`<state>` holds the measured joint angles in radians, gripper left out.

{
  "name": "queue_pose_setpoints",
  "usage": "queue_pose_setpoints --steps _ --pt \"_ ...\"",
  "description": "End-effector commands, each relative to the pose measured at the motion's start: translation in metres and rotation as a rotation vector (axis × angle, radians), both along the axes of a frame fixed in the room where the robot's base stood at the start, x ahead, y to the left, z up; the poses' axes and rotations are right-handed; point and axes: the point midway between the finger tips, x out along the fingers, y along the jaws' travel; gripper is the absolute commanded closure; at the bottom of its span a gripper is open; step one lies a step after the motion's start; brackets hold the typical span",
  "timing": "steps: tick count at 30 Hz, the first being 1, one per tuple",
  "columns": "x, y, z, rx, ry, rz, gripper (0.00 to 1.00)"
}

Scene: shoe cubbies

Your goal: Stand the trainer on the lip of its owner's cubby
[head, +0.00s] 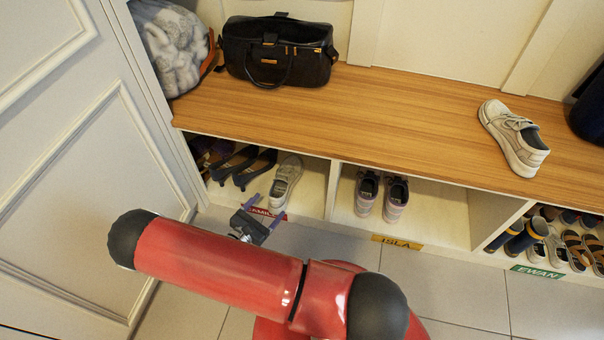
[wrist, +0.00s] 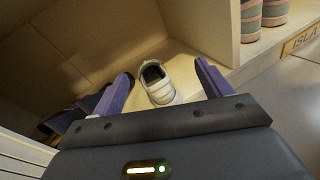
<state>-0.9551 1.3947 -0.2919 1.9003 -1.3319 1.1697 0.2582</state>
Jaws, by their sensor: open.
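A similar pale trainer (head: 512,137) stands on the wooden bench top at the right. My gripper (head: 264,210) is open at the front of the left cubby, its purple fingers pointing inward. The left cubby's red label (head: 263,212) is partly hidden by my gripper; the full name is unreadable.
Dark heeled shoes (head: 245,168) stand left of the cubby trainer. The middle cubby, labelled ISLA (head: 397,242), holds a pair of shoes (head: 381,195). The right cubby, labelled EWAN (head: 537,271), is crowded. A black bag (head: 278,52) sits on the bench; the bench middle is clear.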

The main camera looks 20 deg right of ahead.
Motion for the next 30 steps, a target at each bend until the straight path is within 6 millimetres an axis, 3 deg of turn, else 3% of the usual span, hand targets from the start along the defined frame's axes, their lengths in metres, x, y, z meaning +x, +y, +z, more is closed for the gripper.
queue_pose_setpoints --steps 1,3,14,21,30 --pt "0.002 -0.004 0.024 0.073 -0.030 -0.092 0.22" --pt "0.000 -0.011 0.052 0.164 -0.064 -0.210 0.22" --pt "-0.033 -0.046 0.185 0.669 -0.248 -0.743 0.22" --pt "-0.071 -0.064 0.265 1.034 -0.392 -1.003 0.22" --pt "-0.132 -0.073 0.351 1.508 -0.613 -1.189 0.22"
